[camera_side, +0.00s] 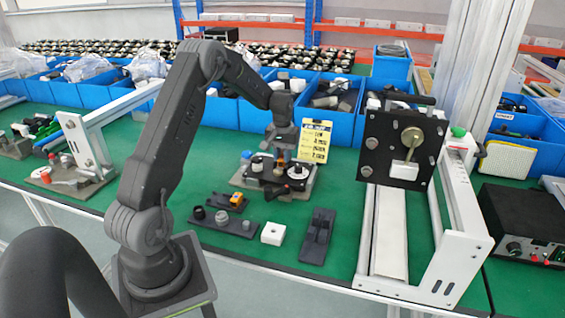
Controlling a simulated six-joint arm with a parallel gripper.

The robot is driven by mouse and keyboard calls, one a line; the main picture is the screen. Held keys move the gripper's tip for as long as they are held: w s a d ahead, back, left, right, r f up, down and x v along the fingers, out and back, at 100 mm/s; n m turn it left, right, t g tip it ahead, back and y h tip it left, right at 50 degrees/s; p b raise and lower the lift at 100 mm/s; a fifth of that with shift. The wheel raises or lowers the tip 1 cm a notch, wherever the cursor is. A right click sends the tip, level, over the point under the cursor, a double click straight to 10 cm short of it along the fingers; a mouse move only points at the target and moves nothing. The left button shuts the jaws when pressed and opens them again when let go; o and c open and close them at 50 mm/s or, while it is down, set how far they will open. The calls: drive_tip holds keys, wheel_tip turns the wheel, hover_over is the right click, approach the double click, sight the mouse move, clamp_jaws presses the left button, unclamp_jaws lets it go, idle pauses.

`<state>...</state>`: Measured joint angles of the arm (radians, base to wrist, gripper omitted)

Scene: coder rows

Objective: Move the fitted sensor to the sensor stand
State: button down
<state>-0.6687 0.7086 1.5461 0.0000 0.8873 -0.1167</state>
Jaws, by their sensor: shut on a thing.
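My gripper (281,153) points down over a grey fixture (246,184) in the middle of the green table. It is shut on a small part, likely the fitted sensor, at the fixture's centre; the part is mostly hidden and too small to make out. I cannot tell whether it still touches the fixture. A white-and-black round part (297,171) sits on the fixture's right side. In front are a dark holder with an orange block (236,199), a dark strip with round parts (222,218) and a dark slotted block (317,237). I cannot tell which is the sensor stand.
A white block (273,234) lies beside the slotted block. A yellow label card (315,141) stands behind the fixture. Blue bins (265,121) line the back. A white frame with a black plate (399,146) stands at right.

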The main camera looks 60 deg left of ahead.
sight(282, 157)
drive_tip(key=shift+r, duration=1.95)
drive_tip(key=shift+r, duration=0.6)
wheel_tip(282, 157, up, 4)
drive_tip(key=s+d, duration=0.3)
drive_tip(key=s, duration=2)
drive_tip(key=shift+a+f, duration=0.15)
drive_tip(key=shift+f, duration=2.25)
drive_tip(key=shift+a+f, duration=0.1)
drive_tip(key=shift+f, duration=2.3)
drive_tip(key=shift+f, duration=0.15)
